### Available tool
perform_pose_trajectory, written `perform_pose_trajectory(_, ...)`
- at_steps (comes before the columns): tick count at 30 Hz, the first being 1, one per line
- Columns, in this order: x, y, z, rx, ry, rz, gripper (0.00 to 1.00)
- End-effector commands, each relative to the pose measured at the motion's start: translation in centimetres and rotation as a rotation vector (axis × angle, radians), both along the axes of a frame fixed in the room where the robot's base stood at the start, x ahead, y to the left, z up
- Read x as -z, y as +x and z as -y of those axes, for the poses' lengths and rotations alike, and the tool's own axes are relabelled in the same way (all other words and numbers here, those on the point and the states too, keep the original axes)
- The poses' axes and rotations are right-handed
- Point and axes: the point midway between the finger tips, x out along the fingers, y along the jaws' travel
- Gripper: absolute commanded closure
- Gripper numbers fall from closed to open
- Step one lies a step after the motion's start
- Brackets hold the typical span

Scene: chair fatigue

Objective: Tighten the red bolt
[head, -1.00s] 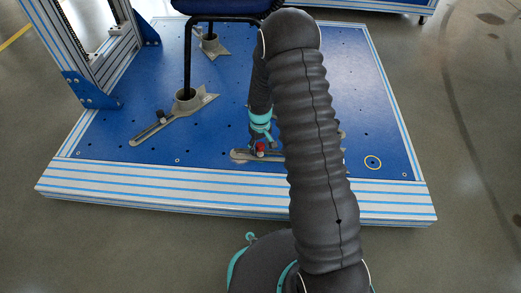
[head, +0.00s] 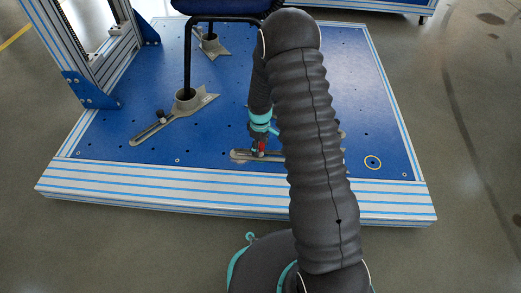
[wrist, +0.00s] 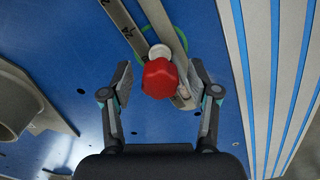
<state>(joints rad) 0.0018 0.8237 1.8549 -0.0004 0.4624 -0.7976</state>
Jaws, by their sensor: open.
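The red bolt (wrist: 160,78) has a knob-like red head and shows between my two fingers in the wrist view. It sits on a slotted grey clamp bar (wrist: 147,22) on the blue platform. In the head view the red bolt (head: 262,146) is small and partly covered by my gripper (head: 259,140). My gripper (wrist: 160,85) is open, with one finger on each side of the red head. A gap shows on both sides of it. A green ring (wrist: 182,42) lies around the bar just behind the head.
The blue platform (head: 220,125) has a striped front edge. Another clamp bar with a dark knob (head: 161,116) lies to the left, by the black chair leg (head: 188,60). A metal upright (head: 80,50) stands at the far left. The right part of the platform is mostly clear.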

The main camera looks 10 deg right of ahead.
Motion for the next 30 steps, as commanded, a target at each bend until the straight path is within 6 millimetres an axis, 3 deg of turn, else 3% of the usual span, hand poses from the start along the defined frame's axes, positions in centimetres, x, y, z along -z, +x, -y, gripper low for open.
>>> perform_pose_trajectory(8,0.0,0.0,0.0,-0.023,0.0,0.0,0.4)
perform_pose_trajectory(18,0.0,-0.01,0.01,-0.323,0.0,0.0,0.4)
perform_pose_trajectory(26,0.0,-0.01,0.01,-0.349,0.0,0.0,0.4)
perform_pose_trajectory(30,0.0,0.0,0.0,-0.348,0.0,0.0,0.72)
